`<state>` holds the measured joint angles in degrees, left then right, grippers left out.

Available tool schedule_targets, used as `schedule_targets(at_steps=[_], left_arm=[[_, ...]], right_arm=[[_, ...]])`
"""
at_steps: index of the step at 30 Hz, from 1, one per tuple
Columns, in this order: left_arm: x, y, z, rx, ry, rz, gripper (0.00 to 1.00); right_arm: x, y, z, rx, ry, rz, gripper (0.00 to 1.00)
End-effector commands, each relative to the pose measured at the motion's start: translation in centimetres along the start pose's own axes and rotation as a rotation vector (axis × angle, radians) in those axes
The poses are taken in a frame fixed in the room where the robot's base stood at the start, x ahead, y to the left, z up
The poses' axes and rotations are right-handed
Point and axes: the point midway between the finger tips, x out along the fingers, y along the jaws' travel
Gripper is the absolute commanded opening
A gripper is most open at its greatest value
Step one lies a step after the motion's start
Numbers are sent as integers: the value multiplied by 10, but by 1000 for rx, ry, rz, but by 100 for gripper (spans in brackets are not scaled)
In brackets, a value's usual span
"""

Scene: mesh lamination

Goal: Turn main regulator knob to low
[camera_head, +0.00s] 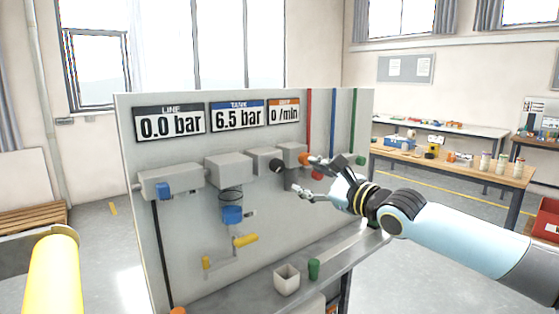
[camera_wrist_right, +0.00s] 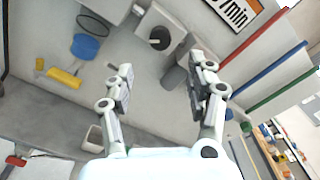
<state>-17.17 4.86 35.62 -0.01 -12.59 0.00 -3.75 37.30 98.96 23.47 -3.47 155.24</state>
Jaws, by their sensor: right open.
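The upright grey panel (camera_head: 180,147) carries several grey boxes. A dark round knob (camera_head: 276,166) sits on the front of one box; it looks like the regulator knob, though no label is readable. In the right wrist view, a dark round knob (camera_wrist_right: 160,39) with a pale bar across it shows beyond the fingers. My right gripper (camera_head: 304,174) is open, in front of the panel and to the right of the knob. In the right wrist view, the gap between its fingertips (camera_wrist_right: 160,72) is empty, with a grey cylinder (camera_wrist_right: 173,80) behind it. My left gripper is not in view.
Displays above read 0.0 bar (camera_head: 170,125), 6.5 bar (camera_head: 238,118) and 0 /min (camera_head: 284,114). A yellow handle (camera_head: 246,241) and blue part (camera_head: 233,215) project lower left.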

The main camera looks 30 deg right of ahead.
Motion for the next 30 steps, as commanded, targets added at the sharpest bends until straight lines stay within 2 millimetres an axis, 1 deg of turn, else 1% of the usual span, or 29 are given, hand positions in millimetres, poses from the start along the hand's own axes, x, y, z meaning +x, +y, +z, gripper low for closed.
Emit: schedule_targets(at_steps=[2, 8, 10, 12, 14, 18, 21, 25, 30], left_arm=[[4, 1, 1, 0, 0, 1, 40], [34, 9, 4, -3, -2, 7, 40], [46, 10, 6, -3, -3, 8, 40], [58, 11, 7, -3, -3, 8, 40], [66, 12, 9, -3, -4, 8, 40], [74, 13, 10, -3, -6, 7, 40], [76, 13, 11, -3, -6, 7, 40], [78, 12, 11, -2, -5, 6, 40], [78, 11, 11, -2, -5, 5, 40]], right_arm=[[3, 0, 0, 1, -1, -3, 56], [21, 3, -6, 1, -2, -6, 56], [30, 4, -6, 1, -4, -4, 56], [47, 4, -6, 4, -2, -8, 56], [59, 4, -5, 4, -5, -5, 56], [84, 2, -2, 5, -2, -4, 56], [97, 0, -2, 3, 1, -5, 56], [106, 1, -2, 1, 2, -2, 56], [108, 0, -1, -1, 2, -1, 56]])
